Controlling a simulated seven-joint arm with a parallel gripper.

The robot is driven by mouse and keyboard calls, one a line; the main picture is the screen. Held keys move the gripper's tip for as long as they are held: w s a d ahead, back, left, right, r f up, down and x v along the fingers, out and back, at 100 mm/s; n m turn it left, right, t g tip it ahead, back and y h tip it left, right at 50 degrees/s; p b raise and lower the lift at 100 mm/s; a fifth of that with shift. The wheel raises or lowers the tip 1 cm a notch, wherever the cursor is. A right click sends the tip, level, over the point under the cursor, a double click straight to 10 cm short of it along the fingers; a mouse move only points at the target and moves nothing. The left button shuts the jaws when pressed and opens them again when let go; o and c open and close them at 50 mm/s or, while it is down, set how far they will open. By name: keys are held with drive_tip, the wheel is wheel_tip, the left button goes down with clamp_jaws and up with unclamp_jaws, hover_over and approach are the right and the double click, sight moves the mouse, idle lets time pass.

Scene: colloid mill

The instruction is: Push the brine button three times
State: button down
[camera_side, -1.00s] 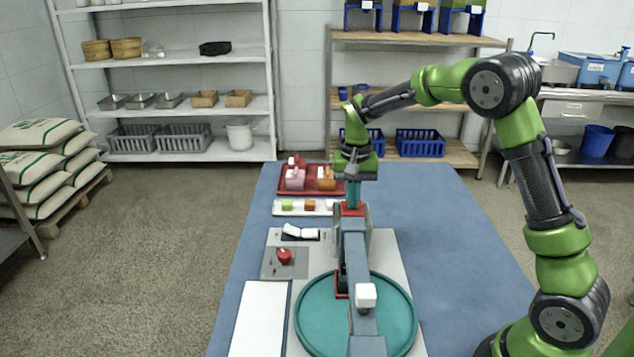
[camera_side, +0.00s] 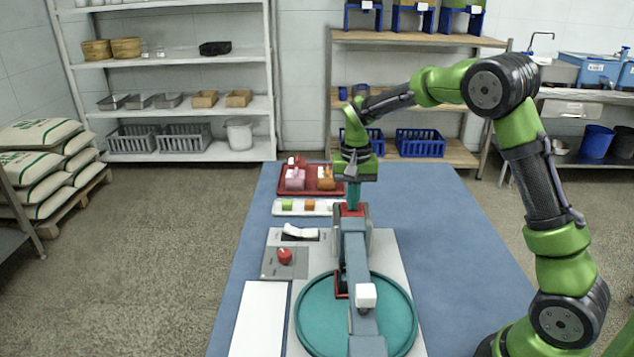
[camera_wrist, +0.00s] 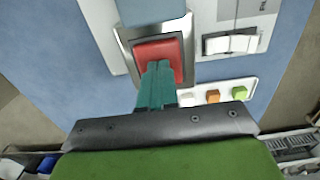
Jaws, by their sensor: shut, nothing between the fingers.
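No readable label marks the brine button, so I cannot tell which part it is. A round red button (camera_side: 284,256) sits on a grey panel left of the mill in the side view. A red square part (camera_side: 352,210) in a metal surround is on the mill; it also shows in the wrist view (camera_wrist: 156,50). A white rocker (camera_side: 300,232) is left of it, also seen in the wrist view (camera_wrist: 231,44). My gripper (camera_side: 352,206) is shut and empty, teal fingers pointing down at the red square. In the wrist view its tips (camera_wrist: 157,66) overlap the red square; contact is unclear.
A white tray (camera_side: 325,212) with green, orange and white cubes lies beyond the rocker, and a red tray (camera_side: 311,165) behind it. A grey-blue arm with a white block (camera_side: 366,295) crosses the teal round dish (camera_side: 315,325). The blue table (camera_side: 450,240) is clear at right.

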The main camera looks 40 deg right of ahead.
drive_tip(key=shift+r, duration=3.4)
drive_tip(key=shift+f, duration=2)
drive_tip(key=shift+f, duration=1.8)
drive_tip(key=shift+r, duration=3.8)
